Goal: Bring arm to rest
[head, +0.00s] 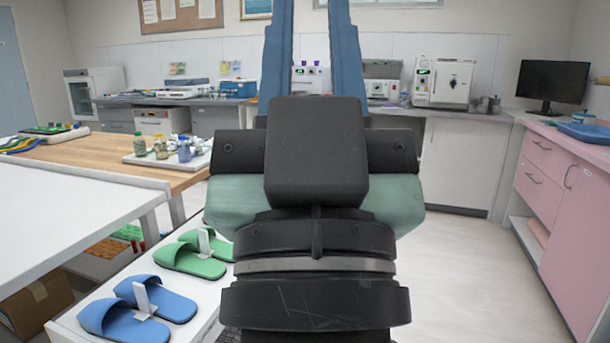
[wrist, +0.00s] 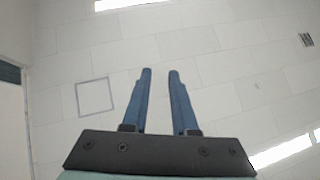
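My gripper (head: 310,30) stands raised close in front of the head camera, its two blue fingers pointing up and running out of the top of the picture. The fingers are apart with nothing between them. In the wrist view my gripper (wrist: 160,72) is also open and empty, against the pale tiled ceiling (wrist: 220,65). My dark wrist hides the middle of the room in the head view.
At lower left are green slippers (head: 190,258) and blue slippers (head: 110,318) on a white surface, beside a white table (head: 60,220). A wooden bench (head: 110,160) holds a tray of bottles. A pink cabinet (head: 560,190) stands right. Floor (head: 460,270) at right is clear.

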